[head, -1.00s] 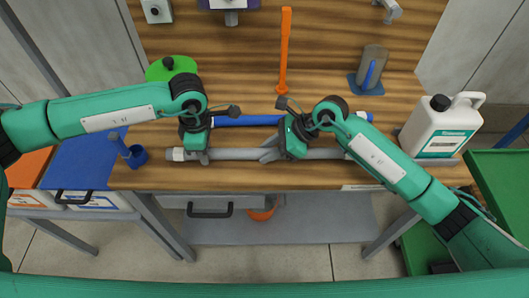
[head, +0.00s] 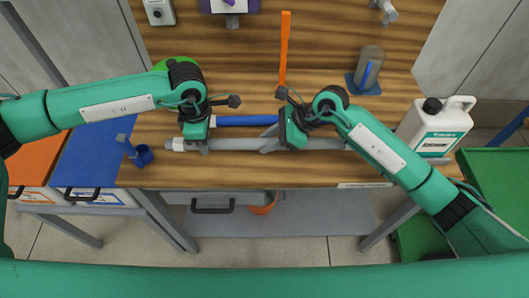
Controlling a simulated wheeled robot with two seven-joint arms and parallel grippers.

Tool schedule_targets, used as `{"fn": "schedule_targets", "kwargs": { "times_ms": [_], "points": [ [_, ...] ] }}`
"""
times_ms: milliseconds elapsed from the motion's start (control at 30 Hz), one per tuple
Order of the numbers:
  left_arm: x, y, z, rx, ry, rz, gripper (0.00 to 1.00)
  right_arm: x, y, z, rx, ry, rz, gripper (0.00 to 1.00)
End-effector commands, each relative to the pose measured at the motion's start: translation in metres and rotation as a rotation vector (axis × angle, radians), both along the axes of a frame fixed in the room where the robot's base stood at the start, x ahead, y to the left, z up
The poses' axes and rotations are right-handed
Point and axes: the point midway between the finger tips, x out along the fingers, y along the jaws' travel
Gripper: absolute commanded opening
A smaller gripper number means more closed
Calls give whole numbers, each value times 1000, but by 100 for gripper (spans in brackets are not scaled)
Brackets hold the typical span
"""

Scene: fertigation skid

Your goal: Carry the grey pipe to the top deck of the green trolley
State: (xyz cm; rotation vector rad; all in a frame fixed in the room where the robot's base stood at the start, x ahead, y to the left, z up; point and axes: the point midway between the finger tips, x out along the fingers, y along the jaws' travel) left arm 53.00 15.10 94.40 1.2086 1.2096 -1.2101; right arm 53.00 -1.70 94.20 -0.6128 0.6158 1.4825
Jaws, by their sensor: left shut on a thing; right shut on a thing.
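The grey pipe (head: 236,144) lies level across the picture over the wooden bench, with a pale fitting at its left end. My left gripper (head: 197,144) is shut on it near that end. My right gripper (head: 272,145) is shut on it right of the middle. My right arm covers part of the pipe's right side. Whether the pipe clears the bench top is hard to tell. The green trolley (head: 497,180) stands at the right edge, partly out of view; the visible part of its top deck looks empty.
A blue pipe (head: 245,121) lies just behind the grey one. A white jug (head: 436,125) stands at the bench's right end, toward the trolley. An orange bar (head: 284,50), a grey cylinder (head: 369,65) and a blue holder (head: 140,155) are also on the bench (head: 330,175).

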Motion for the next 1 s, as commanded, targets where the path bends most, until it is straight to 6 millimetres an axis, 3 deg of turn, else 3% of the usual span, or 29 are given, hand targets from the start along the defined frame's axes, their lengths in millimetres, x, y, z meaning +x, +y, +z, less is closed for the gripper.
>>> {"fn": "schedule_targets", "kwargs": {
  "times_ms": [467, 1000],
  "points": [
    [-2, 0, 5, 0, 0, 1, 0, -1, 0, 7, 3, -4, -2, 0],
    [-35, 0, 60, 0, 0, 1, 0, -33, 0, 63, 4, -6, -1, 0]
  ]
}}
